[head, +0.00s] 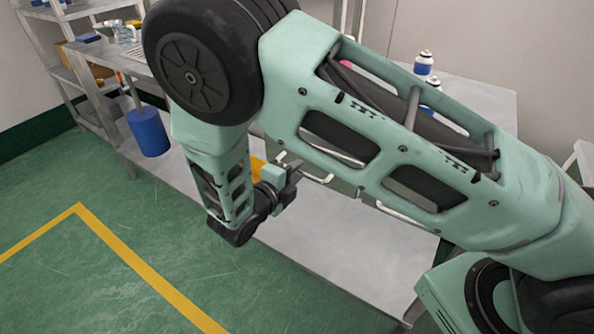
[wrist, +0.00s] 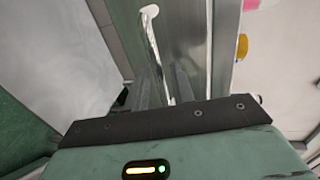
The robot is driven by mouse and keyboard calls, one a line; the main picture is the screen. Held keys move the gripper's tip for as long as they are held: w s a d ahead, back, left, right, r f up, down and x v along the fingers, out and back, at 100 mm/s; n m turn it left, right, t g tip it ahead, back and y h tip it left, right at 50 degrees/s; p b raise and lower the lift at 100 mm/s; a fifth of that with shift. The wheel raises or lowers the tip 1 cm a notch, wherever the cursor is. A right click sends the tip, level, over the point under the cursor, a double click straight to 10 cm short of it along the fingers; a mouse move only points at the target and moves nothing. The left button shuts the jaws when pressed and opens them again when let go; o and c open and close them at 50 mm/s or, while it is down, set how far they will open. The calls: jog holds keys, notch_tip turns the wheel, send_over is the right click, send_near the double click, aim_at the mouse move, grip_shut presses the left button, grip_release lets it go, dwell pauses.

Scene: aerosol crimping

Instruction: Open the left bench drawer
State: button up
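The left drawer's handle (head: 318,177), a pale metal bar on the bench front, shows in the head view just right of my gripper (head: 294,167). In the wrist view the handle (wrist: 154,45) is a bright curved bar. It runs down between the two grey fingers of my gripper (wrist: 167,90). I cannot tell whether the fingers press on it or stand slightly apart from it. The drawer front (wrist: 200,40) looks flush with the bench. My arm hides much of the bench front in the head view.
A second drawer handle (head: 407,214) is farther right. The steel bench (head: 480,100) has a lower shelf (head: 330,245). White-and-blue bottles (head: 424,63) stand on top. Green floor (head: 150,235) with yellow lines is open in front.

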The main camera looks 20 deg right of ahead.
jog(key=shift+w+d+f, duration=0.15)
jog(key=shift+w+d, duration=0.15)
jog(key=shift+d, duration=0.15)
grip_shut()
jog(key=f+p+v, duration=0.1)
jog(key=f+v, duration=0.2)
jog(key=v, duration=1.1)
jog(key=a+f+p+v, duration=0.1)
jog(key=f+p+v, duration=0.1)
jog(key=v, duration=1.2)
jog(key=shift+s+a+f, duration=0.25)
jog(key=shift+s+f, duration=0.15)
jog(key=shift+s, duration=0.1)
grip_release()
